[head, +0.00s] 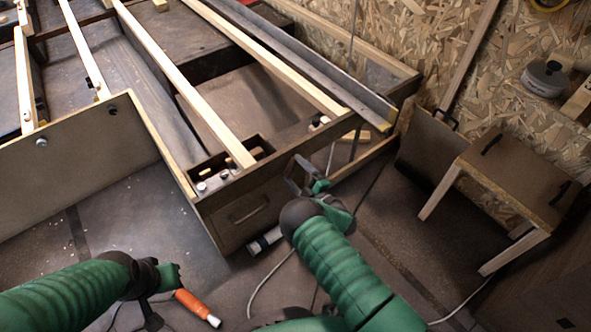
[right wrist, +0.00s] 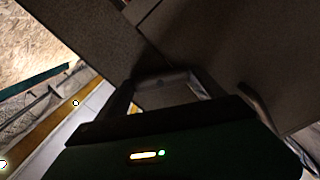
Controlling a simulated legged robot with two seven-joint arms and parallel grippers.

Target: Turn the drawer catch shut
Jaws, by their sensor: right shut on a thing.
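A metal handle (right wrist: 262,112) also shows at the right of the right wrist view. My right gripper (head: 298,172) is at the right end of the drawer front. In the right wrist view its fingers (right wrist: 163,82) come together at the seam between two dark panels. They are shut on what I take to be the drawer catch, which the fingertips hide. My left gripper (head: 158,300) is low at the left, beside an orange-handled tool (head: 197,306); its jaws are unclear.
Pale slats (head: 190,85) cross the frame above the drawer. A small wooden stool (head: 515,180) and a leaning panel (head: 428,150) stand at the right by the chipboard wall. A cable (head: 268,280) lies on the floor. Floor left of the drawer is mostly clear.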

